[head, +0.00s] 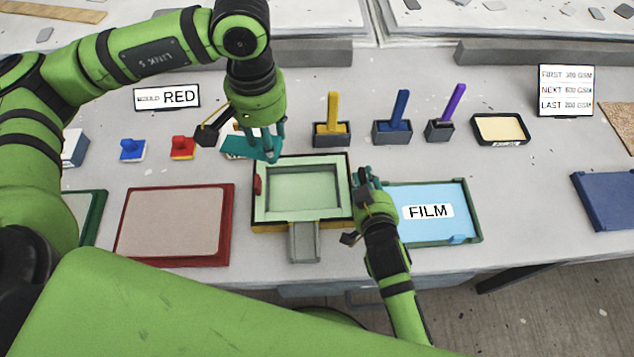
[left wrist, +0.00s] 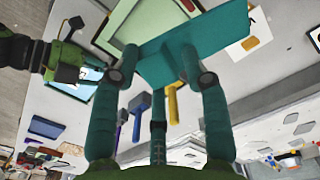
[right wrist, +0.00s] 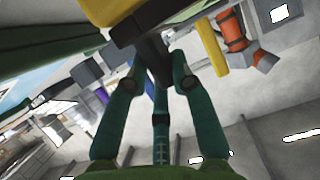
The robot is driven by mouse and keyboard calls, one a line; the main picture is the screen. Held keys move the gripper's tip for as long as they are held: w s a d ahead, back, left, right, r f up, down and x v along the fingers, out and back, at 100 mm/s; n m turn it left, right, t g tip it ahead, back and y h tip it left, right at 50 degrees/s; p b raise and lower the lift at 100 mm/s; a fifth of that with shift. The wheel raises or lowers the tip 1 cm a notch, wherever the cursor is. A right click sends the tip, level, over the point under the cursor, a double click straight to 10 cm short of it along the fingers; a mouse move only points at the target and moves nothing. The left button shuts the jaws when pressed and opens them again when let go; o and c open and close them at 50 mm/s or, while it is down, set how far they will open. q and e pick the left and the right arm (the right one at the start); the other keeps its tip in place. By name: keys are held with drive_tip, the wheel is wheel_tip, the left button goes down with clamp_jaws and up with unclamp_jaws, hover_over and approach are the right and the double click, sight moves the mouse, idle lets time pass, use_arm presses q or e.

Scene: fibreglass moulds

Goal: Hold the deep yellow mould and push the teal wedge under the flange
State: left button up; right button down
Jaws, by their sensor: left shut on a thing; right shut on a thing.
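The deep yellow mould (head: 258,226) stands mid-table, with a dark-edged top, a pale green recessed inside and a yellow lower side. My right gripper (head: 366,183) is at its right edge, shut on a dark part of it, which shows between the fingers in the right wrist view (right wrist: 153,55). My left gripper (head: 268,150) is shut on the teal wedge (head: 236,146) near the mould's back left corner. The wedge shows as a flat teal block (left wrist: 208,42) in the left wrist view, overlapping the mould's edge. I cannot tell whether they touch.
A red clamp-like piece (head: 257,184) is on the mould's left side and a grey channel (head: 303,243) at its front. The red-framed tray (head: 122,246) is left, the FILM tray (head: 474,236) right. Behind stand yellow, blue and purple-handled tools in holders (head: 331,138).

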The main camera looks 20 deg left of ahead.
idle(0.3)
use_arm(q)
drive_tip(key=s+d+f+m, duration=0.5)
drive_tip(key=s+m, duration=0.2)
drive_tip(key=s+d+f+m, duration=0.5)
drive_tip(key=s+m, duration=0.2)
drive_tip(key=s, duration=0.1)
drive_tip(key=shift+d+f+m, duration=0.25)
drive_tip(key=shift+f+m, duration=0.05)
drive_tip(key=shift+w+a+f, duration=0.1)
drive_tip(key=shift+w+f, duration=0.05)
drive_tip(key=shift+f, duration=1.1)
drive_tip(key=shift+w+f, duration=0.1)
drive_tip(key=shift+f, duration=1.15)
drive_tip(key=shift+w+f, duration=0.25)
drive_tip(key=shift+f, duration=0.65)
drive_tip(key=shift+w+a+f, duration=0.1)
drive_tip(key=shift+w+a, duration=0.25)
drive_tip(key=shift+w, duration=0.55)
drive_tip(key=shift+w+a, duration=0.3)
drive_tip(key=shift+w, duration=0.6)
